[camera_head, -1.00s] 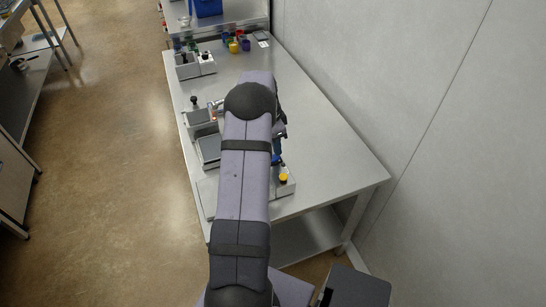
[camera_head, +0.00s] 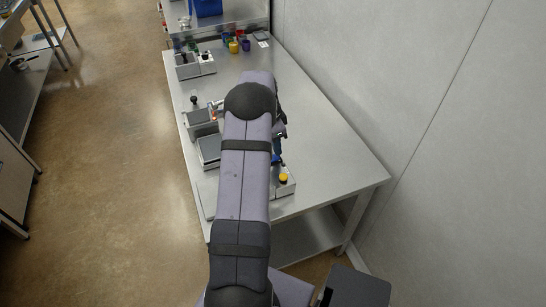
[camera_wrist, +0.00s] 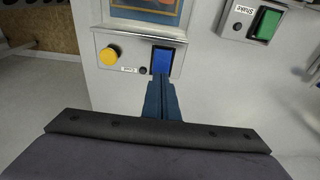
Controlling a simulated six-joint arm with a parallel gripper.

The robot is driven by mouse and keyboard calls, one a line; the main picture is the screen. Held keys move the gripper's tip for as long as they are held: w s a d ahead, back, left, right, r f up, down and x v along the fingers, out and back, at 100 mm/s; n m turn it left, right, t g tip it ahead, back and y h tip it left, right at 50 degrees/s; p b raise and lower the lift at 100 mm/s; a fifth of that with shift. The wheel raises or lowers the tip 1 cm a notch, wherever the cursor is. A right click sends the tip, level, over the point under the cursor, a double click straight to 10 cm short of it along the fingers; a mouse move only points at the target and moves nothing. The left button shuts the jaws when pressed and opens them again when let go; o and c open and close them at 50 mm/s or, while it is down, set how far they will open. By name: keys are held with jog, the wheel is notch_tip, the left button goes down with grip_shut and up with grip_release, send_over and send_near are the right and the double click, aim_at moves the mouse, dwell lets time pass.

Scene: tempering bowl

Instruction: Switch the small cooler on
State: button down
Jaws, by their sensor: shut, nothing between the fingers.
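The small cooler (camera_wrist: 188,68) is a light grey box near the front edge of the bench; it also shows partly behind my arm in the head view (camera_head: 288,189). Its front carries a yellow knob (camera_wrist: 110,55), a small label (camera_wrist: 128,70) that looks like "Cool", a dark round lamp (camera_wrist: 143,71) and a blue rocker switch (camera_wrist: 162,60). My gripper (camera_wrist: 161,80) is shut and empty, its fingertips at the lower end of the rocker. I cannot tell whether they touch it. The lamp looks unlit.
Another device with a green switch (camera_wrist: 264,24) and an upside-down "Shake" label (camera_wrist: 243,7) stands at the upper right of the wrist view. In the head view, grey devices (camera_head: 209,150) line the bench's left side, with coloured cups (camera_head: 233,47) at the far end. The bench's right side (camera_head: 325,155) is clear.

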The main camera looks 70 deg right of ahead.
jog(key=shift+a+f+b, duration=0.1)
jog(key=shift+f+b, duration=0.5)
jog(key=shift+f, duration=0.35)
dwell(0.6)
jog(key=shift+r, duration=0.1)
jog(key=shift+r+p, duration=2.3)
jog(key=shift+r, duration=1.2)
jog(key=w+a+r+n, duration=0.2)
jog(key=w+a+n, duration=0.25)
jog(key=a, duration=0.45)
jog(key=w+a+r+n+t, duration=0.1)
jog(key=w+a+r+n, duration=0.1)
jog(key=w+a+n, duration=0.5)
jog(key=w+a+r+n, duration=0.2)
jog(key=w+a, duration=0.3)
jog(key=a, duration=0.6)
jog(key=s+a+n, duration=0.3)
jog(key=a+n, duration=0.1)
jog(key=a, duration=0.4)
jog(key=s+a+n, duration=0.4)
jog(key=a+n, duration=0.1)
jog(key=a, duration=0.3)
jog(key=s+a+n+y, duration=0.1)
jog(key=s+a+n, duration=0.2)
jog(key=a, duration=0.5)
jog(key=shift+s+a+n, duration=0.15)
jog(key=shift+a+n, duration=0.15)
jog(key=shift+n, duration=0.45)
